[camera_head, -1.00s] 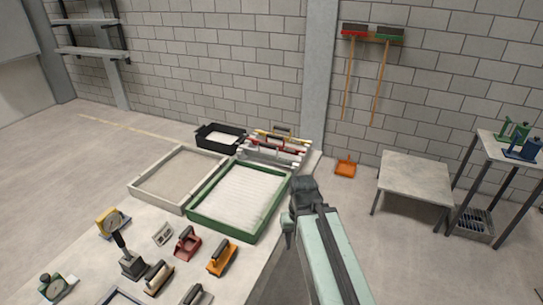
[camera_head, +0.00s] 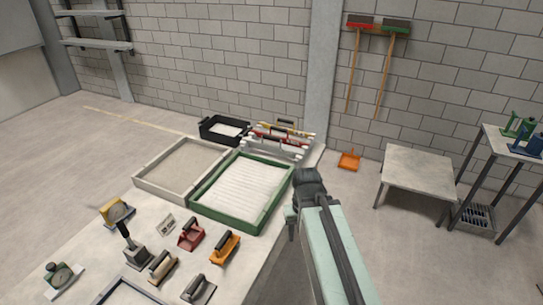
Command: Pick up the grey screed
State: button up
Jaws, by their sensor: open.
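A rack (camera_head: 275,148) at the far end of the table holds several long bars, among them a yellow one (camera_head: 280,130) and a red one (camera_head: 272,138). A grey piece with a dark handle (camera_head: 286,123) shows at the rack's back and may be the grey screed; it is too small to be sure. My gripper (camera_head: 291,232) hangs at the end of my pale green arm, beside the table's right edge, right of the green tray and nearer than the rack. It is open, and its fingers are mostly hidden by the arm. Nothing shows in it.
A green-framed sand tray (camera_head: 268,213), a pale-framed tray (camera_head: 140,184) and a black bin (camera_head: 208,136) stand on the table. Several hand floats, including a red one (camera_head: 191,238) and an orange one (camera_head: 225,250), lie nearer. A low table (camera_head: 420,170) stands right.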

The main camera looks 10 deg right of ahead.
aim_at(262, 146)
jog(key=z, duration=1.1)
jog(key=i, duration=3.8)
jog(key=u, duration=5.2)
